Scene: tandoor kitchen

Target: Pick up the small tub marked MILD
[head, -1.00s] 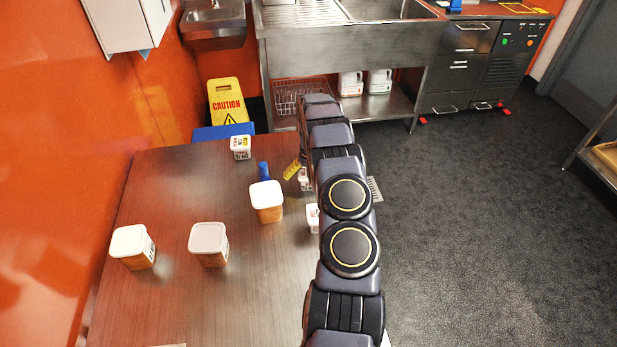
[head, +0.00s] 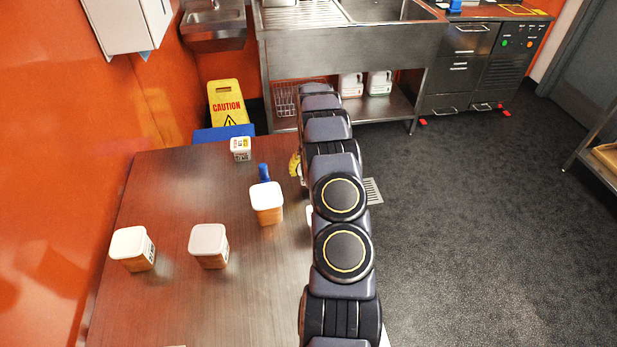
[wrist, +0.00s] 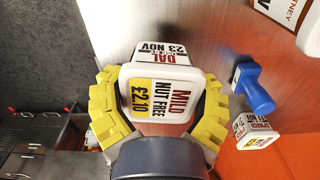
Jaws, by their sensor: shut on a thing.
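The small white tub marked MILD (wrist: 152,98) fills the middle of the wrist view, its lid text reading MILD, NUT FREE and £2.10. My gripper (wrist: 160,104) has yellow ridged fingers on both sides of this tub and is shut on it. In the head view one yellow finger of my gripper (head: 295,165) shows beside my arm, which hides the MILD tub there. Whether the tub is clear of the table cannot be told.
A tub marked DAL 23 NOV (wrist: 172,52) stands close behind the MILD tub. A blue object (wrist: 255,88) and another small tub (wrist: 254,131) are nearby. Larger lidded containers (head: 266,203) (head: 209,246) (head: 132,249) stand on the steel table (head: 180,195).

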